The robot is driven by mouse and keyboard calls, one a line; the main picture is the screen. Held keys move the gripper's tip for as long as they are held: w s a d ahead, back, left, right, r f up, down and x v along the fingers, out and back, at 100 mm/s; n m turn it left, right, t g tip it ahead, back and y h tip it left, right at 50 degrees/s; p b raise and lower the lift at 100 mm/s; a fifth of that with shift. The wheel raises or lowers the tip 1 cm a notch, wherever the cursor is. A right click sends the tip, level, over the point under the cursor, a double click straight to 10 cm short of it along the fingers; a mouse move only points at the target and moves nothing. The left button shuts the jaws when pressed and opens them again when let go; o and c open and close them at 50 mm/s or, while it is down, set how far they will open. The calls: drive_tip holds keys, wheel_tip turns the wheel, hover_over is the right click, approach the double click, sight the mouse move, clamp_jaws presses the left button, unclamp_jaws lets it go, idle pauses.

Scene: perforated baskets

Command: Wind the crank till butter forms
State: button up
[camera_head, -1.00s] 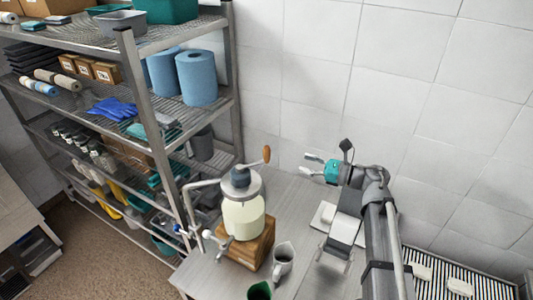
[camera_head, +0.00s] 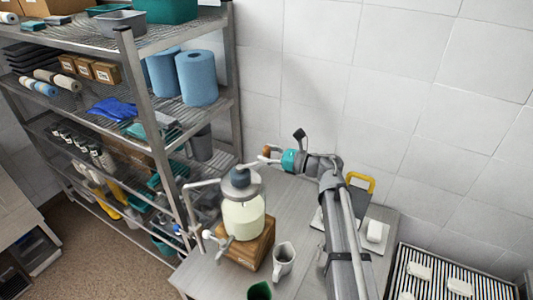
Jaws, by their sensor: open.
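The butter churn (camera_head: 243,217) is a glass jar of pale cream with a grey lid on a wooden block, standing upright on the table. Its crank ends in an orange-brown handle (camera_head: 266,152) at the upper right of the lid. My gripper (camera_head: 269,154), beyond its teal band, is open, with its fingers beside or around the handle. I cannot tell whether they touch it. The cream looks smooth and even; no butter lumps can be made out.
A grey pitcher (camera_head: 283,262) and a dark green cup (camera_head: 260,291) stand in front of the churn. A white block (camera_head: 375,231) lies right of my arm, near a yellow handle (camera_head: 361,181). A striped rack (camera_head: 440,282) is at lower right. Metal shelving (camera_head: 150,110) stands close on the left.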

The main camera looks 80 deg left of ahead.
drive_tip(key=shift+s, duration=0.1)
clamp_jaws()
idle(0.4)
